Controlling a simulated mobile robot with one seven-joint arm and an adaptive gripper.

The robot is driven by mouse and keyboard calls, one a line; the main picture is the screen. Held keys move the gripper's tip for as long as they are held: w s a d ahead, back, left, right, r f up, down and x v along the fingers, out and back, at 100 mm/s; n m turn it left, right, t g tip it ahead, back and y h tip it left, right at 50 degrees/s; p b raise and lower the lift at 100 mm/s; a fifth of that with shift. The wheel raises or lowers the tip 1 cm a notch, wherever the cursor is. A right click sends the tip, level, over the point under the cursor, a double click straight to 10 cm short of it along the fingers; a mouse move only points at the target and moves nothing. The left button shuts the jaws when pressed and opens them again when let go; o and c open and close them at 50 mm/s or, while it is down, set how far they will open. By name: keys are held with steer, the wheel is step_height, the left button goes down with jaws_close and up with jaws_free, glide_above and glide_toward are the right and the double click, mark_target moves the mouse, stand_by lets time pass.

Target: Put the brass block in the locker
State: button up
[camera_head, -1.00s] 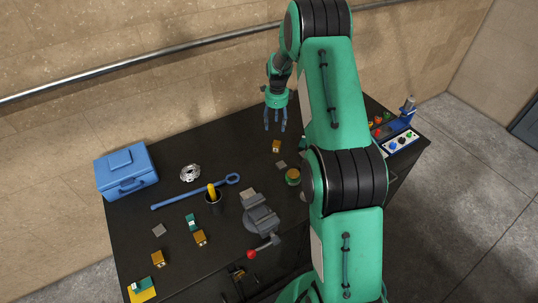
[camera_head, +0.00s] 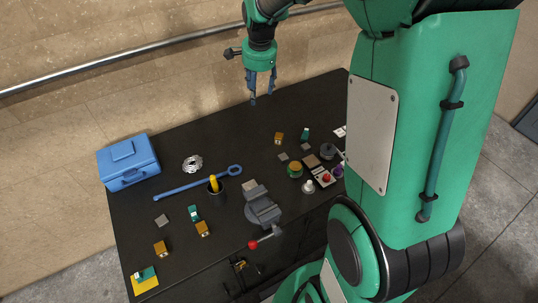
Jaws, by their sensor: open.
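Three small brass-coloured blocks lie on the black bench: one at the back (camera_head: 278,138), one at front centre (camera_head: 203,229) and one at front left (camera_head: 160,248). I cannot tell which is the task's brass block. My gripper (camera_head: 262,90) hangs above the bench's back edge, fingers down, open and empty. The back block is below it and slightly right, well apart from the fingers. No locker shows clearly. A dark blue-grey panel (camera_head: 529,118) is cut off at the right edge; I cannot tell what it belongs to.
A blue toolbox (camera_head: 128,162) stands at the bench's (camera_head: 225,140) left end. Small parts lie at right. My arm hides the bench's right end.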

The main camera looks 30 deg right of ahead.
steer(key=s+a+r+n+t, duration=0.1)
steer(key=s+a+r+n, duration=0.35)
steer(key=s, duration=0.45)
steer(key=s+a+r+n+t, duration=0.1)
steer(key=s+a+r+n, duration=0.4)
steer(key=s, duration=0.4)
steer(key=s+a+n, duration=0.3)
steer(key=s, duration=0.5)
steer(key=s+a+n+t, duration=0.1)
steer(key=s+a+n, duration=0.2)
steer(key=s, duration=0.5)
steer(key=shift+f, duration=0.1)
step_height(320, 180, down, 16)
steer(key=b, duration=1.6)
